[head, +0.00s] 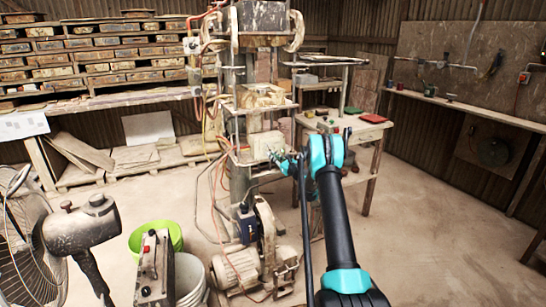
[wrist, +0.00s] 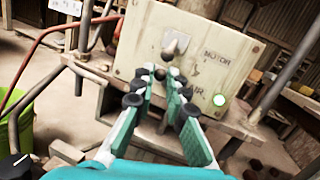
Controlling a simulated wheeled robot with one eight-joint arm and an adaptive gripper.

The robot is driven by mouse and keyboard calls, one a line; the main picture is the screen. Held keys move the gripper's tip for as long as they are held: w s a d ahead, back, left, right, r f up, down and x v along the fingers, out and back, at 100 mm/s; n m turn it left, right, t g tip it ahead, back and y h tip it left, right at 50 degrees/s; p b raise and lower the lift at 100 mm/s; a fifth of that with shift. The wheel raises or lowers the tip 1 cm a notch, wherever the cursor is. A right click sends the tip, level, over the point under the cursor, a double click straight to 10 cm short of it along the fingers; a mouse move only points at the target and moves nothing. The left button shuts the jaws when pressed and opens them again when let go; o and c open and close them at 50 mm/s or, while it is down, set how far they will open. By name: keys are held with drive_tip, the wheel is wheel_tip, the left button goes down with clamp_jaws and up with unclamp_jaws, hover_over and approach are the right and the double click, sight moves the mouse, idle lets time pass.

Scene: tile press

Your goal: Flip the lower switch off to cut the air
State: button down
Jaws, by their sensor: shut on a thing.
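A cream control box (wrist: 200,60) fills the upper middle of the wrist view; in the head view it shows on the press frame (head: 265,144). Its upper switch (wrist: 176,44), beside the label MOTOR, is a metal lever. The lower switch (wrist: 160,73) sits below it, beside a partly covered label ending in "R"; only its dark tip shows clearly. My gripper (wrist: 159,80) has teal fingers with dark pads at the box face, one on each side of the lower switch, shut on it. In the head view my gripper (head: 279,158) is at the box's lower right.
A metal frame and hoses surround the box. A wooden workbench (head: 345,122) stands behind my arm. A motor (head: 240,268), a green bucket (head: 172,233) and a fan (head: 25,240) stand on the left.

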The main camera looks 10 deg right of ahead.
drive_tip(key=shift+f+n+t+y, duration=0.8)
drive_tip(key=shift+f+t+y, duration=0.35)
drive_tip(key=shift+t+y, duration=0.3)
drive_tip(key=c, duration=1.5)
unclamp_jaws()
drive_tip(key=shift+c, duration=0.2)
drive_tip(key=v, duration=1.2)
drive_tip(key=shift+a+f, duration=0.1)
